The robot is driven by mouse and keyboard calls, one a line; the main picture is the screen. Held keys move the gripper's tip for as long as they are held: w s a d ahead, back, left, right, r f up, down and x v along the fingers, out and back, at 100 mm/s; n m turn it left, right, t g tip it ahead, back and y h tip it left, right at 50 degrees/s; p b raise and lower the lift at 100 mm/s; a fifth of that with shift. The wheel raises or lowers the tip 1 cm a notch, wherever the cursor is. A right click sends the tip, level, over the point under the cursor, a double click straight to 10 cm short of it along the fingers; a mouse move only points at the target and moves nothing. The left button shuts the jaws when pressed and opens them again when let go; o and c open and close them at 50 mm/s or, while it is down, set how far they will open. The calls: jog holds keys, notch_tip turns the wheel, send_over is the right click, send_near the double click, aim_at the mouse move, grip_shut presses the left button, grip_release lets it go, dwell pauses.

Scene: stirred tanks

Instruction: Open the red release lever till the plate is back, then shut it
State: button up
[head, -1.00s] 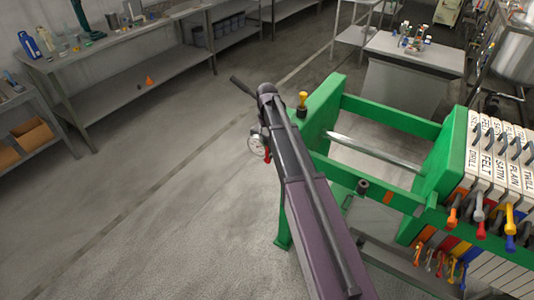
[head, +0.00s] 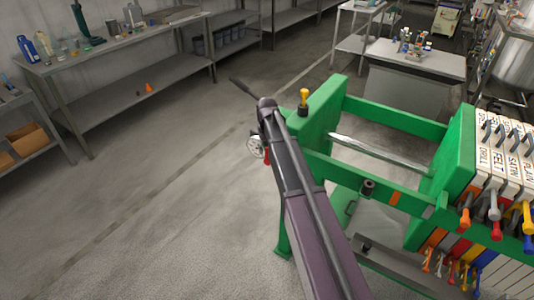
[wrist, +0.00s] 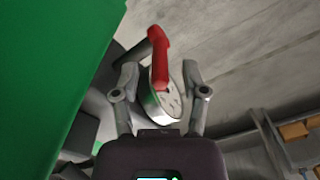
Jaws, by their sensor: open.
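The red release lever (wrist: 159,58) stands up between the two spread fingers of my gripper (wrist: 160,74) in the wrist view. The fingers are open, with space on each side of the lever. A round, pale-faced gauge (wrist: 176,100) is just behind the lever. In the head view a small part of the red lever (head: 267,157) shows beside the gauge (head: 253,145), at the green press frame (head: 322,105). My arm covers much of that area, and my gripper's fingers are hidden there. Labelled white plates (head: 497,158) stand at the right end of the press.
A green wall (wrist: 50,70) is close on the left in the wrist view. Coloured handles (head: 493,218) stick out below the plates. A yellow-topped knob (head: 304,95) stands on the frame. The floor (head: 150,200) to the left is clear, with a bench (head: 110,50) beyond.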

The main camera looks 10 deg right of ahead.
jog(key=shift+f, duration=0.25)
jog(key=shift+c, duration=0.2)
